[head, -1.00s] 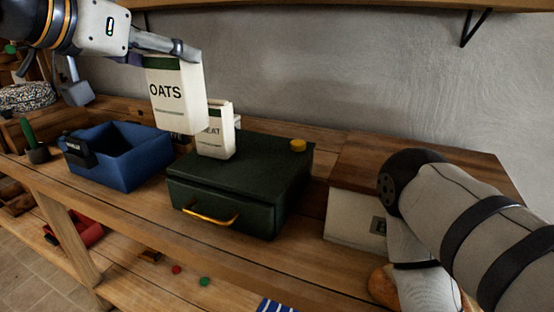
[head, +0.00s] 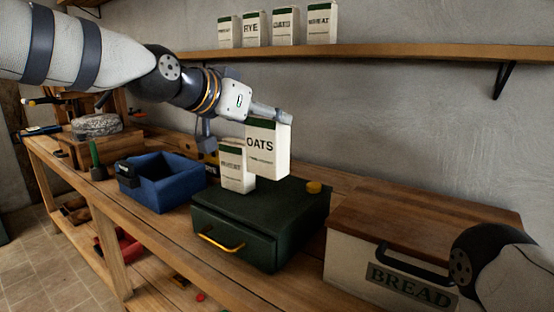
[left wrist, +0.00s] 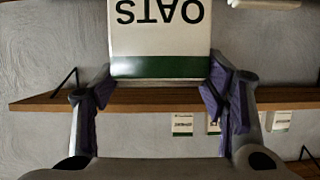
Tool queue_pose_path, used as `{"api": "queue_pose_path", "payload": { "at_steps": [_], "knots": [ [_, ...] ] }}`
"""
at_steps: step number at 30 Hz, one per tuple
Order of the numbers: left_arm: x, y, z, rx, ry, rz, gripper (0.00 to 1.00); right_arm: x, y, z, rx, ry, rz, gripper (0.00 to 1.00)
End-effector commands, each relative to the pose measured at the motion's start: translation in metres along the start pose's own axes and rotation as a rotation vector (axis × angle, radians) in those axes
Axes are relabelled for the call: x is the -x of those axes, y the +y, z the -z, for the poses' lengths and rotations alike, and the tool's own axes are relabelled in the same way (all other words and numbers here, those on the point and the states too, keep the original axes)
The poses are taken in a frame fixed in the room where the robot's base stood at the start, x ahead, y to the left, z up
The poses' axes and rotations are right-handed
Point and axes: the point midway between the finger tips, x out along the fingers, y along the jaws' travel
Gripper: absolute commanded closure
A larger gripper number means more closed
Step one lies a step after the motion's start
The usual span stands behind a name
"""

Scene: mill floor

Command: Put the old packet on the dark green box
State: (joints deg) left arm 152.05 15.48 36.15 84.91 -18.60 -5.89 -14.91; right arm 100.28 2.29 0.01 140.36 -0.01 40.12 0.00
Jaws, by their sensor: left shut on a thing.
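My left gripper (head: 270,114) is shut on the top of a white packet marked OATS (head: 266,152), with a green top band. In the left wrist view, the packet (left wrist: 160,35) sits between the two fingers. It hangs upright at the back of the dark green box (head: 262,210); I cannot tell whether its base touches the lid. A smaller white packet (head: 236,170) stands on the box's back left part and hides the lower left edge of the OATS packet. My right gripper is out of view; part of my right arm shows at lower right.
A blue bin (head: 165,184) stands left of the box. A bread box (head: 350,240) stands to the right. A wall shelf (head: 400,52) above holds several similar packets.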

Motion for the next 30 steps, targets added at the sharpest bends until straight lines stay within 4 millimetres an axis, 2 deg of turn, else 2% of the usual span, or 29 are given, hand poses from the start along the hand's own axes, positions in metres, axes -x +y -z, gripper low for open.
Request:
{"api": "queue_pose_path", "payload": {
  "at_steps": [1, 3, 11, 16, 26, 27, 29, 30],
  "knots": [
    [-0.017, 0.001, -0.015, 0.005, -0.012, -0.003, 0.95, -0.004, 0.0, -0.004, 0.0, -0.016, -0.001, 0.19],
    [-0.031, 0.003, -0.023, 0.005, -0.011, -0.002, 0.95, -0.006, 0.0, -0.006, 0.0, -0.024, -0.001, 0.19],
    [-0.058, 0.008, -0.036, 0.004, -0.006, -0.001, 0.95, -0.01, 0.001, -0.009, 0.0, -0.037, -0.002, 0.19],
    [-0.066, 0.008, -0.061, 0.001, -0.003, 0.001, 0.95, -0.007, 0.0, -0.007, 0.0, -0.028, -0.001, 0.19],
    [-0.067, 0.008, -0.064, 0.002, -0.002, 0.001, 0.95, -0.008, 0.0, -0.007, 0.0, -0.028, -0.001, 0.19],
    [-0.067, 0.008, -0.066, 0.002, -0.005, 0.001, 0.27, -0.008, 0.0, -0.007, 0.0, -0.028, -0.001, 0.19],
    [-0.067, 0.008, -0.066, 0.002, -0.005, 0.001, 0.14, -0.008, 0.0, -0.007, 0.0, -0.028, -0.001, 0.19],
    [-0.067, 0.008, -0.066, 0.002, -0.006, 0.001, 0.14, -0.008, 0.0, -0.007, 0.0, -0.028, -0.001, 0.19]
  ]
}}
